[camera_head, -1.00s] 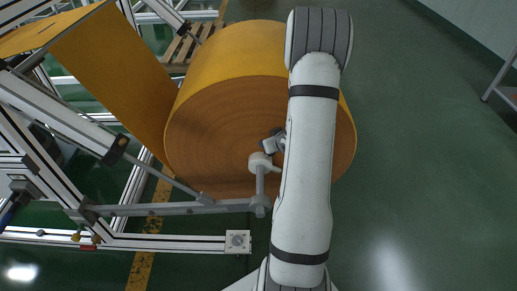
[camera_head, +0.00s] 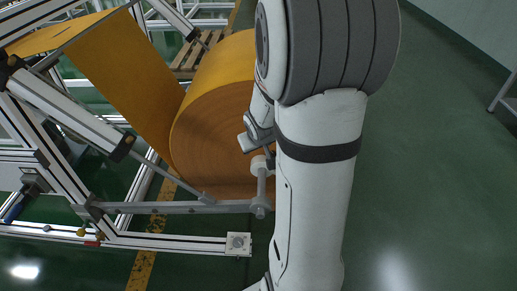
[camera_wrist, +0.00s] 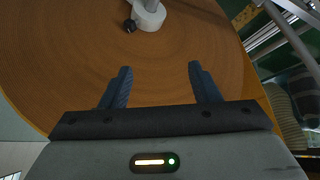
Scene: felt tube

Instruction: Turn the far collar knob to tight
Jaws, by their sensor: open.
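The far collar (camera_head: 259,164) is a pale round piece on the bar against the flat end of the orange-brown felt roll (camera_head: 205,150). In the wrist view the collar (camera_wrist: 148,14) is at the top edge, partly cut off, with a small dark knob (camera_wrist: 130,25) on its left side. My gripper (camera_wrist: 160,68) is open and empty, its two dark fingers apart over the roll's face. The collar and knob lie beyond the fingertips, not between them. In the head view my arm covers part of the roll, and I cannot make out the knob or fingertips clearly.
A grey rod (camera_head: 165,208) runs from the aluminium frame (camera_head: 60,165) to a second pale joint (camera_head: 260,206) nearer the camera. A felt sheet (camera_head: 115,75) slopes up left from the roll. The green floor (camera_head: 435,170) at right is clear.

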